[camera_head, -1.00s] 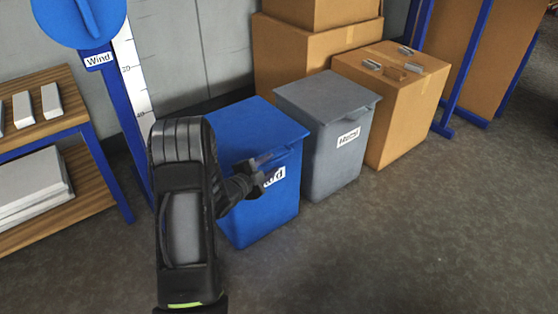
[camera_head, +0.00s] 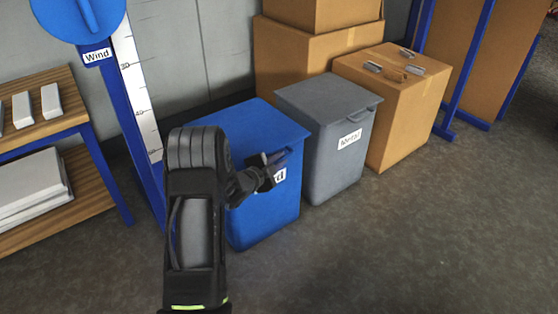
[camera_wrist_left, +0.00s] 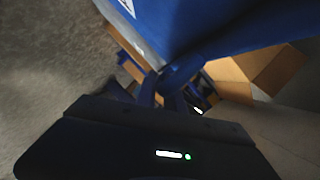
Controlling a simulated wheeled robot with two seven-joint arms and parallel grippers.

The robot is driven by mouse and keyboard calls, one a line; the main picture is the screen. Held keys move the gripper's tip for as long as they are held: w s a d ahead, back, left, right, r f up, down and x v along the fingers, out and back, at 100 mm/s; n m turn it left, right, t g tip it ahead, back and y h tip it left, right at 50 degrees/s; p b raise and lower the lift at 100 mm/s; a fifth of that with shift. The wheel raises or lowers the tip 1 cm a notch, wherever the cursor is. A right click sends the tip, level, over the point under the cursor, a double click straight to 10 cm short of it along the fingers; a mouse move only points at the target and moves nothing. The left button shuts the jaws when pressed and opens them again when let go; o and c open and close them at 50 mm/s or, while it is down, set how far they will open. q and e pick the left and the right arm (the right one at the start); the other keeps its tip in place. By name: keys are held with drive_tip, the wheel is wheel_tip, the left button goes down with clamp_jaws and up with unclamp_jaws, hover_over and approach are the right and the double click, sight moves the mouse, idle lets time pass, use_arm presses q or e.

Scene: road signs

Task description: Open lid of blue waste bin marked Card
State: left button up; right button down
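The blue waste bin (camera_head: 262,215) stands on the floor, its lid (camera_head: 250,122) down. Its white front label is partly covered by my left gripper, so only a final "d" shows clearly. My left gripper (camera_head: 280,160) is at the bin's upper front, close under the lid's front lip. In the left wrist view, the blue bin (camera_wrist_left: 205,25) fills the top, with the dark gripper (camera_wrist_left: 165,95) pointing toward its edge. Whether the fingers touch the lip, and how far apart they are, is too dark to tell. My right gripper does not show.
A grey bin marked Metal (camera_head: 338,160) stands close on the right, then a cardboard box (camera_head: 410,125) with several small metal items on top. A blue post with a scale (camera_head: 135,90) and a wooden shelf (camera_head: 50,135) are left. Floor in front is clear.

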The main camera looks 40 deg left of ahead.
use_arm(q)
clamp_jaws()
idle(0.8)
drive_tip(key=shift+r, duration=0.1)
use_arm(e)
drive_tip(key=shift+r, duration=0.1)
